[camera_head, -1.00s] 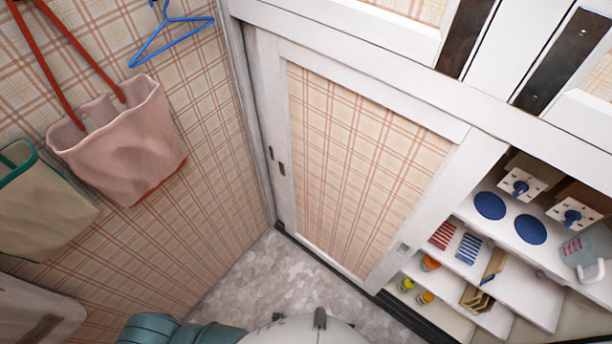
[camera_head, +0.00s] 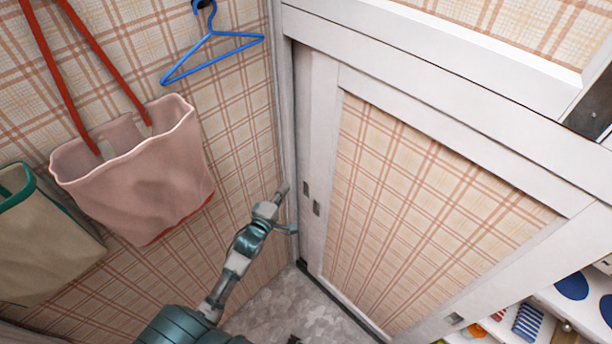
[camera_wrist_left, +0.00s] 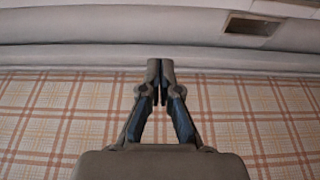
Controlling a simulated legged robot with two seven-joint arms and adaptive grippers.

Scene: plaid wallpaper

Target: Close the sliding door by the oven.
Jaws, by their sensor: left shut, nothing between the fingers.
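The sliding door (camera_head: 420,210) has a plaid panel in a white frame and fills the middle and right of the head view. My left gripper (camera_head: 282,190) is shut and empty, just left of these slots, in front of the corner where the plaid wall meets the door frame. In the left wrist view its fingertips (camera_wrist_left: 160,68) are together before a pale frame with a recessed slot (camera_wrist_left: 250,28). I cannot tell whether they touch it. Part of the oven unit with blue discs (camera_head: 572,285) shows at lower right. My right gripper is not in view.
A pink bag (camera_head: 140,175), a beige bag (camera_head: 45,235) and a blue hanger (camera_head: 210,45) hang on the left wall beside my arm. Grey floor (camera_head: 285,305) shows below the door. Shelves with small items lie at the lower right, past the door's right edge.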

